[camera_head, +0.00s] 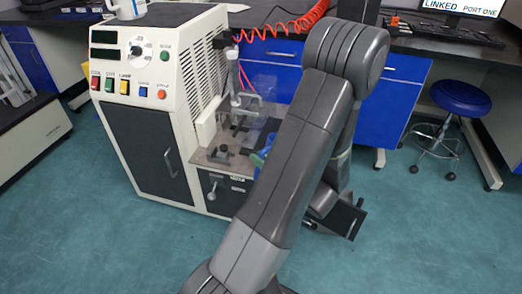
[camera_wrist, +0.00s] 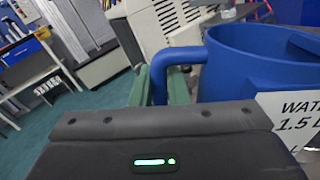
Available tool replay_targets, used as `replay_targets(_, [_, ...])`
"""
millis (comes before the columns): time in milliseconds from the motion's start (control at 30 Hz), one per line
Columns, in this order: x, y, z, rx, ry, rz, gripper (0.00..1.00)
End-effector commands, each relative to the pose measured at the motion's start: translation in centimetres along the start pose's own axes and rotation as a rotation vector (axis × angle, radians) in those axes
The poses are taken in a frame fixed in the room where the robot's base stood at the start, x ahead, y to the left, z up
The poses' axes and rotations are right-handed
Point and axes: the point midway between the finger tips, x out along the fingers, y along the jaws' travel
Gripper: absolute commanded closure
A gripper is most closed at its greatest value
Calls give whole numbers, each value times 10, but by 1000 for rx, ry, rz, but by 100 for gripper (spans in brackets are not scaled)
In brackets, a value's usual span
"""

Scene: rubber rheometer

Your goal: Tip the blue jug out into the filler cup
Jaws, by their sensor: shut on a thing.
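The blue jug (camera_wrist: 240,78) fills the right of the wrist view, with a white label reading "WAT…" and "1.5 L" partly cut off. My gripper (camera_wrist: 162,82) has green fingers closed around the jug's handle (camera_wrist: 180,54). In the head view, only a small blue piece of the jug (camera_head: 257,160) shows beside the machine's work plate, and my arm hides the rest. The room looks slanted in the wrist view, but I cannot tell how far the jug is tilted. Its contents are not visible. I cannot make out the filler cup in either view.
The cream rheometer cabinet (camera_head: 150,60) stands left of my arm, with a low work plate (camera_head: 213,158) and upright fittings (camera_head: 235,80). A white mug (camera_head: 127,9) is on top of it. Blue drawers (camera_head: 390,110) and a blue stool (camera_head: 462,97) are behind. The front floor is clear.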

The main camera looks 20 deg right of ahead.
Motion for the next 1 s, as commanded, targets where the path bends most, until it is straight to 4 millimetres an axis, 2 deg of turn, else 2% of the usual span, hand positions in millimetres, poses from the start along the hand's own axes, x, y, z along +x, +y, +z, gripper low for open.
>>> replay_targets(200, [0,-3,-5,178,-4,1,100])
replay_targets(1000, [0,-4,-7,180,-4,2,100])
